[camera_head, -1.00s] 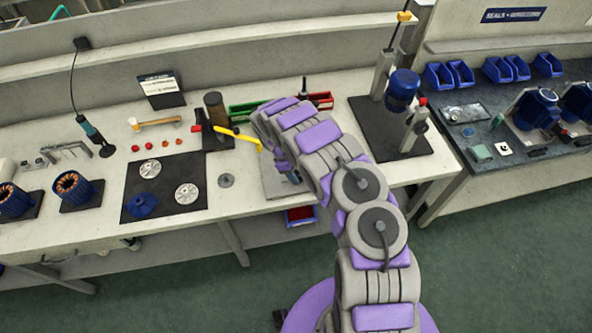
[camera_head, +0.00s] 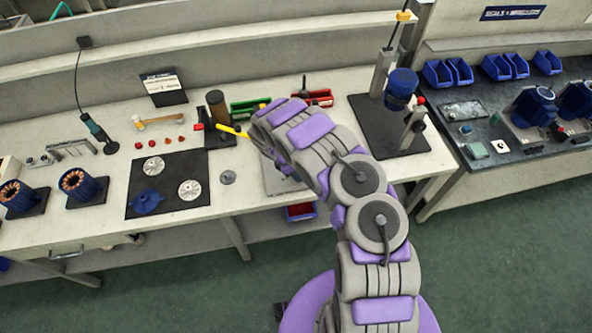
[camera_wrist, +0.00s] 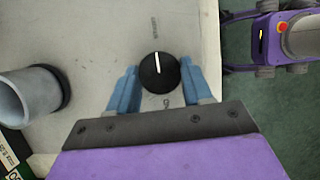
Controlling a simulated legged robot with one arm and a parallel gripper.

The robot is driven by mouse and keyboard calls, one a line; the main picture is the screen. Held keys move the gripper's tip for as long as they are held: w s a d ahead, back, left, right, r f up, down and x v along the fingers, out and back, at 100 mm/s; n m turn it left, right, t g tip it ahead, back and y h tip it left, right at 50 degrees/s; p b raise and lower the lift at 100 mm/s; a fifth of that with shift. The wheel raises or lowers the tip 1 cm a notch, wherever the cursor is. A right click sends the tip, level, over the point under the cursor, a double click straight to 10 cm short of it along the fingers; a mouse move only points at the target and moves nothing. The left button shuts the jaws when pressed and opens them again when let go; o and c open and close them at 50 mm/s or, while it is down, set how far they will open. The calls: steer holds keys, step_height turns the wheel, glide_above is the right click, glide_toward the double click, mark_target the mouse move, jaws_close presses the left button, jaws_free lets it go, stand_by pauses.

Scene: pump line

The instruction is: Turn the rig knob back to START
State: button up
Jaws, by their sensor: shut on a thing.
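The rig knob (camera_wrist: 159,74) is round and black with a white pointer line, in the middle of the wrist view. The line points to the top of the picture, leaning slightly left. My gripper (camera_wrist: 159,68) has its blue fingers on the knob's left and right sides, shut on it. The knob sits on a pale rig plate (camera_wrist: 105,30). Small print lies above the knob and partly below it; I cannot read it surely. In the head view the plate (camera_head: 288,187) shows at the bench's front edge, while my arm hides the knob and the fingertips.
A grey open cylinder (camera_wrist: 28,96) stands left of the knob in the wrist view. A black mat (camera_head: 168,183) lies further left.

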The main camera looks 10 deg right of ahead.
steer(key=shift+w+r, duration=0.1)
steer(key=shift+w, duration=0.05)
steer(key=o, duration=1)
steer(key=shift+o, duration=0.2)
steer(key=p+v, duration=0.1)
steer(key=v, duration=1.6)
steer(key=shift+r, duration=0.1)
